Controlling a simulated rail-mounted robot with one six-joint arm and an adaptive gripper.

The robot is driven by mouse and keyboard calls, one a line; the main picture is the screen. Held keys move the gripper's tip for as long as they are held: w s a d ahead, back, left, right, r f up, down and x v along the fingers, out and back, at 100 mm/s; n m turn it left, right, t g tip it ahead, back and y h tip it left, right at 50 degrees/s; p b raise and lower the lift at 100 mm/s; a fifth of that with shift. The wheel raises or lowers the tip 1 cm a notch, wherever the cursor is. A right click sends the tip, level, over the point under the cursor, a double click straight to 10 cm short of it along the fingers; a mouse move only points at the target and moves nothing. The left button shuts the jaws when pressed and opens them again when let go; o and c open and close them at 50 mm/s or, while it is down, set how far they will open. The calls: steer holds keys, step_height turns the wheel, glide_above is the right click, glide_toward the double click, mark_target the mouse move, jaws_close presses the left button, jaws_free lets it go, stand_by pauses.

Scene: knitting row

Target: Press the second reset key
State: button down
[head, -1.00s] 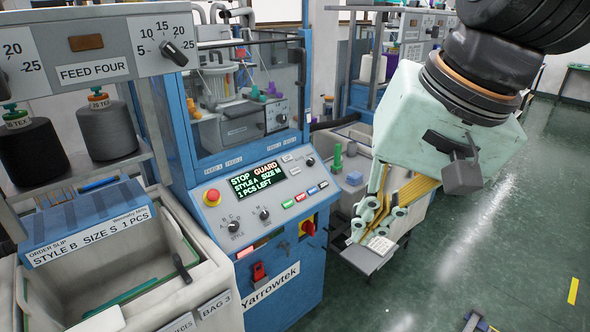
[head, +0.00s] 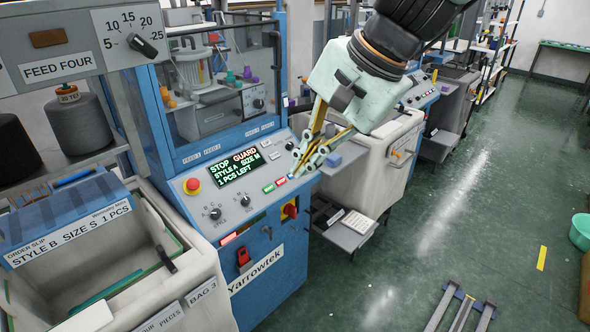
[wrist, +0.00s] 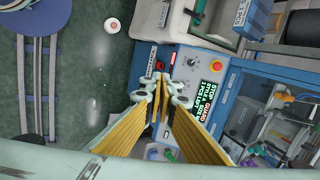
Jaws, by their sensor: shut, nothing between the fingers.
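The machine's sloping control panel (head: 215,217) carries a lit display (head: 236,168) reading STOP GUARD, STYLE A, SIZE M, 1 PCS LEFT. Below and right of it runs a row of small keys: a green key (head: 268,188), a red key (head: 281,181), and others hidden by my fingers. Their labels are too small to read. My gripper (head: 296,176) is shut and empty, its tips over the right end of the key row; I cannot tell whether they touch. In the wrist view my fingertips (wrist: 162,82) are together beside the display (wrist: 208,95), covering the keys.
A red emergency button (head: 192,185) stands left of the display. A bin with an order slip (head: 70,235) stands left.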

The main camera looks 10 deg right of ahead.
steer(key=w+d+f+m+p, duration=0.1)
steer(key=w+f+m, duration=0.15)
steer(key=w, duration=0.45)
steer(key=w+d+f+m+t+y+p, duration=0.1)
steer(key=w+f+m, duration=0.1)
steer(key=w+m, duration=0.35)
steer(key=w+d+f+m+p, duration=0.1)
steer(key=w+f+m, duration=0.1)
steer(key=w, duration=0.6)
steer(key=w+d+f+m+t+p, duration=0.1)
steer(key=w+d+f+m+p, duration=0.1)
steer(key=w+d+f+m, duration=0.7)
steer(key=w+d+f, duration=0.1)
steer(key=w+f, duration=0.3)
steer(key=w, duration=0.1)
steer(key=shift+w+f+t+h, duration=0.3)
steer(key=shift+w+f+h, duration=0.05)
steer(key=shift+f+h, duration=0.05)
steer(key=shift+f, duration=0.1)
steer(key=shift+b+x, duration=0.8)
steer(key=shift+x, duration=6.1)
steer(key=shift+w+f, duration=0.1)
